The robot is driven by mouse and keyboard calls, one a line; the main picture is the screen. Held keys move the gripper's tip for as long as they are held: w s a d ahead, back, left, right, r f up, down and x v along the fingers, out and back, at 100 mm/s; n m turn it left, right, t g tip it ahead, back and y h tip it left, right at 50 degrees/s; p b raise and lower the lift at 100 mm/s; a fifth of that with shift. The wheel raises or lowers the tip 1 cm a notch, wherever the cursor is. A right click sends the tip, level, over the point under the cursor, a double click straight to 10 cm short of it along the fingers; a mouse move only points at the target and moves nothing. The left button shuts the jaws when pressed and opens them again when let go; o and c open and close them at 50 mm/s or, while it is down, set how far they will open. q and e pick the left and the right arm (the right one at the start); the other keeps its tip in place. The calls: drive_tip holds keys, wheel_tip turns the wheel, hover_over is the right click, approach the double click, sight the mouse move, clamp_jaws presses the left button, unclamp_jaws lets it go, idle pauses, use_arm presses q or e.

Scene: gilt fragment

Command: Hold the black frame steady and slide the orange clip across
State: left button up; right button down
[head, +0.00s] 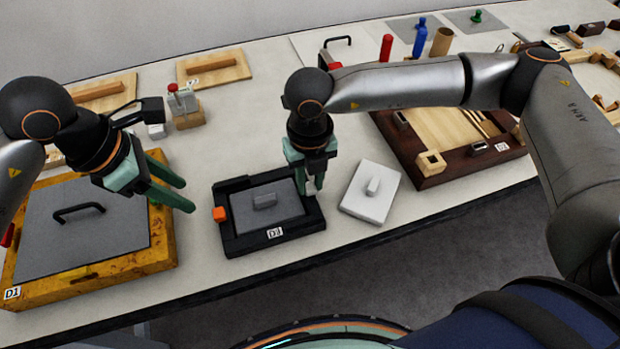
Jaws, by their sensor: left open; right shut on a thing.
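The black frame (230,240) lies flat near the table's front edge, with a grey panel (280,194) and grey knob inside it and a "D3" label on its front. The orange clip (219,214) sits on the frame's left side. My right gripper (311,188) points down at the frame's right side and is shut on the frame's right edge; its fingertips partly hide that edge.
The yellow box (160,245) with a grey lid and black handle stands at left. A white block (368,205) with a knob lies right of the frame. A dark wooden tray (440,170) is further right. Wooden boards (214,68) and a red-topped item (182,100) stand behind.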

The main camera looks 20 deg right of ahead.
sight(218, 212)
use_arm(q)
drive_tip(key=shift+o, duration=0.2)
drive_tip(key=shift+o, duration=0.6)
drive_tip(key=shift+a, duration=0.1)
drive_tip(key=d+f, duration=0.1)
drive_tip(key=f, duration=0.2)
drive_tip(key=d+f+m, duration=0.1)
drive_tip(key=f, duration=0.2)
drive_tip(key=d+f+m, duration=0.1)
drive_tip(key=f, duration=0.2)
drive_tip(key=shift+w+d, duration=0.2)
drive_tip(key=shift+w, duration=0.05)
clamp_jaws()
idle(1.1)
